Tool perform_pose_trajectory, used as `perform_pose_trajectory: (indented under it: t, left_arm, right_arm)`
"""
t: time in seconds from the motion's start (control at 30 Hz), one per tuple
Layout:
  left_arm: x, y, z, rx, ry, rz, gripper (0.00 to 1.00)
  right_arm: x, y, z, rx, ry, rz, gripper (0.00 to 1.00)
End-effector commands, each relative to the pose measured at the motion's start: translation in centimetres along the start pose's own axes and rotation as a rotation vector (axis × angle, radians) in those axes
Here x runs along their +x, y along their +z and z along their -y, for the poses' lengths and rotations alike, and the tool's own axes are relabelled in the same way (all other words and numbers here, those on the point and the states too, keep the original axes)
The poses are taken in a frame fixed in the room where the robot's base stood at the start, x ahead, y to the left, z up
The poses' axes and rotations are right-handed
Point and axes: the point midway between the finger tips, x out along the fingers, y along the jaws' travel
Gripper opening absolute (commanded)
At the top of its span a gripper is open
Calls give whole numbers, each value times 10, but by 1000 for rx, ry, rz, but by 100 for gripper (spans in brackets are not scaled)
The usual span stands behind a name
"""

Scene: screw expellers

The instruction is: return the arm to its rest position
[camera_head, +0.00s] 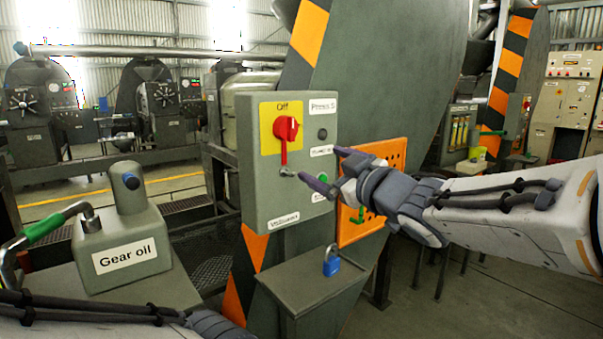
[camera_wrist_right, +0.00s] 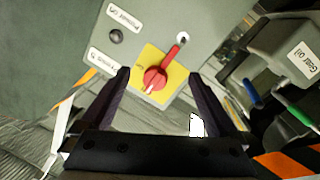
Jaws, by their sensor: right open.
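My right gripper (camera_head: 322,166) reaches in from the right in the head view. Its two dark fingers are spread apart with nothing between them, in front of the grey control box (camera_head: 258,195). In the right wrist view the open fingers (camera_wrist_right: 160,100) frame the red rotary switch (camera_wrist_right: 155,79) on its yellow plate. In the head view the red switch (camera_head: 286,129) has its long handle pointing down, away from the "Off" label. My left arm shows at the lower left of the head view. Its gripper fingers cannot be seen.
A grey gear oil container (camera_head: 120,235) with a green-handled lever (camera_head: 45,228) stands at left. A blue padlock (camera_head: 331,262) is on a grey ledge below the box. An orange perforated panel (camera_head: 385,155) is behind my right gripper. Open floor lies at lower right.

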Motion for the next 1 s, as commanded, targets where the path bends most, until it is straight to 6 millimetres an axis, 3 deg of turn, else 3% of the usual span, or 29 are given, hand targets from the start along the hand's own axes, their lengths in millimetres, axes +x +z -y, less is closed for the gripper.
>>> perform_pose_trajectory:
  t: [0.03, 0.17, 0.3, 0.4, 0.5, 0.6, 0.7, 0.8, 1.0]
  left_arm:
    - [-14, -1, -1, 0, 0, 0, 50]
    - [-34, -2, -2, 0, 0, -1, 50]
    - [-52, -3, -4, 0, 0, -1, 50]
    - [-62, -3, -4, 0, 0, -1, 50]
    - [-70, -4, -5, 0, 0, 0, 50]
    - [-74, -4, -5, 0, 0, 0, 50]
    - [-76, -4, -6, 0, 0, 0, 50]
    - [-76, -4, -6, 0, 0, 0, 50]
    - [-76, -4, -6, 0, 0, 0, 50]
  right_arm:
    - [-1, 6, 13, 48, -5, 91, 94]
    - [-26, 56, 65, 176, -43, 410, 94]
    - [-90, 103, 136, 264, -170, 780, 94]
    - [-146, 121, 180, 297, -281, 1009, 94]
    - [-200, 128, 212, 310, -387, 1195, 94]
    - [-241, 129, 231, 312, -471, 1327, 94]
    - [-266, 128, 241, 312, -523, 1406, 94]
    - [-276, 128, 245, 311, -545, 1438, 94]
    - [-277, 129, 246, 312, -545, 1441, 94]
